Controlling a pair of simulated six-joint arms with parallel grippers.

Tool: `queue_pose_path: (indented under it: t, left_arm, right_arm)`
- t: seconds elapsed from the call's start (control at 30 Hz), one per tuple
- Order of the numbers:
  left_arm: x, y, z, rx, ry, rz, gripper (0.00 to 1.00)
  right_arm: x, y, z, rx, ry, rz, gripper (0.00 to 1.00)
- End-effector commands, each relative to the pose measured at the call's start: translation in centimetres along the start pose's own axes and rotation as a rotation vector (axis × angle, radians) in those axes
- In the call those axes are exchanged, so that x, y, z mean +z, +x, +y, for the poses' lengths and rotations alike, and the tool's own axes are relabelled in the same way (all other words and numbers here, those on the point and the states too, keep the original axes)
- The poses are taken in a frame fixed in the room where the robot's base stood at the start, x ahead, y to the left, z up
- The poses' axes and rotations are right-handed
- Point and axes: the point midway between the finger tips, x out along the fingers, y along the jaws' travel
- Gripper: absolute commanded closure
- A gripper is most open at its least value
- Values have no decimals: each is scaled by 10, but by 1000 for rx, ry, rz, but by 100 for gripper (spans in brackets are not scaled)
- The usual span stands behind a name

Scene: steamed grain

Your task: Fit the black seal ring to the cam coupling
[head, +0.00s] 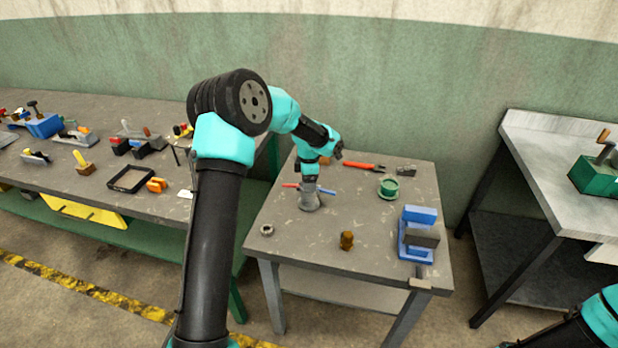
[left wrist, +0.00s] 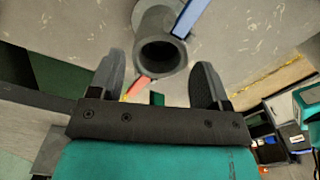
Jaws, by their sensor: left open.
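A grey hollow pipe piece (head: 309,203) stands on the small table under my left gripper (head: 309,184). In the left wrist view its round open mouth (left wrist: 160,55) faces me, ahead of and between the two spread fingers (left wrist: 160,88). The left gripper is open and empty. I cannot tell for sure whether this pipe is the cam coupling. A small grey ring-like piece (head: 267,229) lies near the table's left front edge. A brass fitting (head: 347,240) stands near the front middle. I cannot pick out the black seal ring with certainty. My right gripper is out of view.
A blue vise (head: 418,237) stands at the table's right front. A green spool (head: 388,188), red-handled pliers (head: 363,166) and a small dark piece (head: 406,171) lie toward the back. A red and blue tool (head: 290,185) lies by the pipe.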

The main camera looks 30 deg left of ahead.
Motion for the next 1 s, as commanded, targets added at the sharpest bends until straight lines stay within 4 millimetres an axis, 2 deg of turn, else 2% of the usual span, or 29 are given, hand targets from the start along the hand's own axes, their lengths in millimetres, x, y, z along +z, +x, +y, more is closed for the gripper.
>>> queue_pose_path:
  t: [0.17, 0.37, 1.0]
  left_arm:
    - [0, -7, 0, 2, 0, -1, 29]
    - [1, -34, 0, 3, 0, -2, 29]
    - [0, -153, 0, 3, 0, -2, 29]
  right_arm:
    - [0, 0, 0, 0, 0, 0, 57]
    - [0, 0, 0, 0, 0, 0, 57]
    - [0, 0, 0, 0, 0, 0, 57]
